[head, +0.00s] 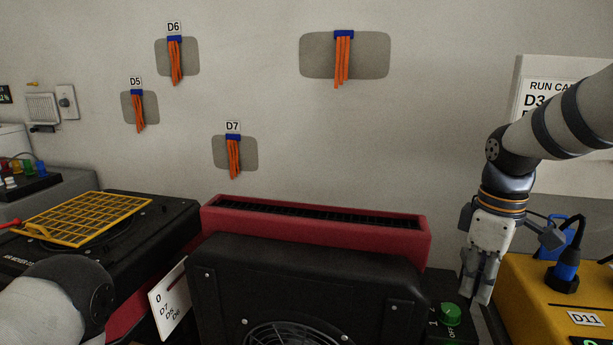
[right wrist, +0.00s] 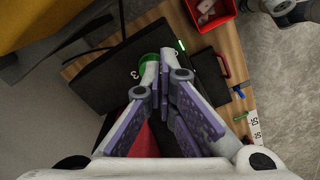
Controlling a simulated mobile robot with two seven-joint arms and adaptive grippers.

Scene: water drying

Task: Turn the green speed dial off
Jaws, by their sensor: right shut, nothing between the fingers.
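The green speed dial (head: 450,314) is a round knob on the black casing at the lower right of the head view, with a "1" and an "OFF" marking beside it. My right gripper (head: 477,297) points down just right of the dial and is shut with nothing in it. In the right wrist view the dial (right wrist: 149,58) shows partly behind the tips of my right gripper (right wrist: 159,82), with a "3" marking to its left. I cannot tell whether the fingers touch it. My left arm shows at the lower left, but its gripper is out of view.
A black fan unit (head: 302,275) and a red slotted box (head: 320,231) stand left of the dial. A yellow box (head: 540,290) with a blue plug (head: 566,267) stands close on the right. A yellow grid (head: 85,218) lies on a black unit at left.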

